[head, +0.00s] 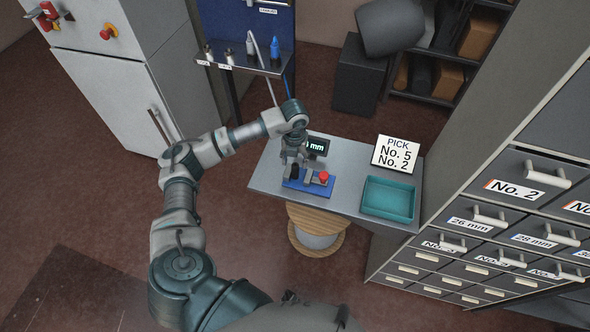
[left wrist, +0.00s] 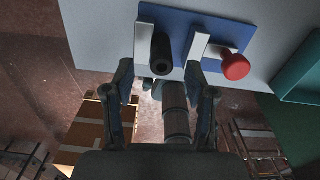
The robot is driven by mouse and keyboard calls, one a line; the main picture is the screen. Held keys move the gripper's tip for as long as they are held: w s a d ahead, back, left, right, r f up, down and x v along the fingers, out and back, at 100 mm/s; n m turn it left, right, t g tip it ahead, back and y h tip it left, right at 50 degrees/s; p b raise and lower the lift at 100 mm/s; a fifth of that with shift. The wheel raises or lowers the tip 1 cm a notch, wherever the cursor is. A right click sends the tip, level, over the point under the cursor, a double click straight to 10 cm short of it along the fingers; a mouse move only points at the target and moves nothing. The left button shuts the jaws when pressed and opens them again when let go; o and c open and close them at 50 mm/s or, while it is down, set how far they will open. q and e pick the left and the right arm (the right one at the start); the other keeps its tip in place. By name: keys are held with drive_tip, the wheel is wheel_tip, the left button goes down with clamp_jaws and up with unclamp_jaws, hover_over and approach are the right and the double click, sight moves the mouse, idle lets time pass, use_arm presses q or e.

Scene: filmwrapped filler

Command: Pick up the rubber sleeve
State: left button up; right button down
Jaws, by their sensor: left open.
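The rubber sleeve looks to be the short black cylinder (left wrist: 161,50) beside a pale metal block on a blue base plate (left wrist: 205,22). In the head view the base plate (head: 308,189) lies on the grey table, with the dark sleeve (head: 294,173) at its left part. A red knob (head: 323,177) stands to its right on the same fixture. My left gripper (head: 292,160) is over the fixture. In the left wrist view my left gripper (left wrist: 158,74) is open, its fingers apart on either side of the sleeve's near end, with nothing held. My right gripper does not show.
A teal tray (head: 388,199) sits on the table (head: 345,185) at right, below a sign (head: 396,154) reading PICK No. 5 No. 2. A small black display (head: 317,146) stands behind the fixture. A drawer cabinet (head: 480,215) borders the right side; a white cabinet (head: 115,95) stands left.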

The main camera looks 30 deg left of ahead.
sight(295, 164)
use_arm(q)
wheel_tip(295, 164, down, 3)
drive_tip(key=shift+f, duration=0.15)
drive_tip(key=shift+d, duration=0.1)
clamp_jaws()
